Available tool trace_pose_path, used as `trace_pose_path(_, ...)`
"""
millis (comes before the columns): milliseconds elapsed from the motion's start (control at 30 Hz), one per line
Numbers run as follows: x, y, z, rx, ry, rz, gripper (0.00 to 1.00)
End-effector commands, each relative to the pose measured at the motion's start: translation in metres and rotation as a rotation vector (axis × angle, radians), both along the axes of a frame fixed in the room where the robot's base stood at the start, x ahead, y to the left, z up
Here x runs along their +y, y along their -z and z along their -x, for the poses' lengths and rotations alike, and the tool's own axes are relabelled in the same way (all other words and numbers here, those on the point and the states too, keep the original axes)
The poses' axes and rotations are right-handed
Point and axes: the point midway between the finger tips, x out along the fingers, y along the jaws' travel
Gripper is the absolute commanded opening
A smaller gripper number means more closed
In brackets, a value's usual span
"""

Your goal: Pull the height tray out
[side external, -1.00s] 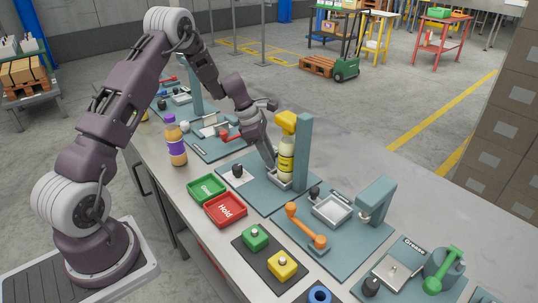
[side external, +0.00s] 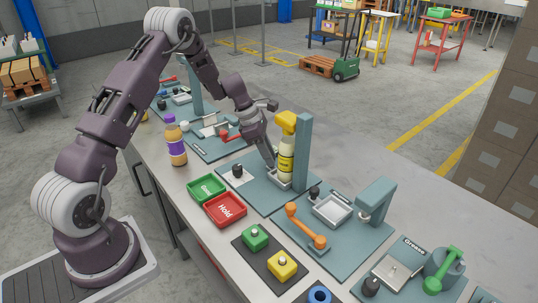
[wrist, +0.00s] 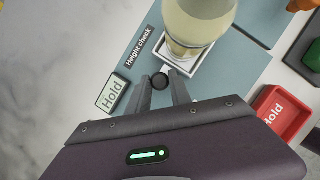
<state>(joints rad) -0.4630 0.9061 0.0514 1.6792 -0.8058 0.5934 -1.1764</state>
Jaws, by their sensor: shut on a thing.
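The height tray (wrist: 187,67) is a small pale tray at the foot of the teal height-check post (side external: 303,150). In the side view the tray (side external: 279,182) is partly hidden by my gripper and the bottle. A spray bottle (side external: 287,160) with a yellow top and pale liquid stands on the tray, upright. My gripper (side external: 271,165) reaches down at the tray's near side.
A small display (wrist: 112,93) reading "Hold" stands beside the "Height check" label (wrist: 139,47). A red Hold bin (side external: 225,209) and a green bin (side external: 207,188) lie on the near side. A purple-and-yellow bottle (side external: 176,145) stands left. Another station with an orange handle (side external: 306,228) is at right.

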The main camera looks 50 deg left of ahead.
Motion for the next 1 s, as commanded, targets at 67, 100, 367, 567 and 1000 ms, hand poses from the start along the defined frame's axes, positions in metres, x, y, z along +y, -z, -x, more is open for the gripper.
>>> trace_pose_path(67,0.000,-0.001,0.000,-0.001,0.000,0.001,0.00)
trace_pose_path(100,0.000,-0.001,0.000,-0.001,0.000,0.000,0.00)
trace_pose_path(367,0.000,-0.001,0.000,-0.001,0.000,0.000,0.00)
trace_pose_path(567,0.000,-0.001,0.000,-0.001,0.000,0.000,0.00)
trace_pose_path(1000,0.011,-0.001,-0.001,-0.003,-0.003,0.000,0.00)
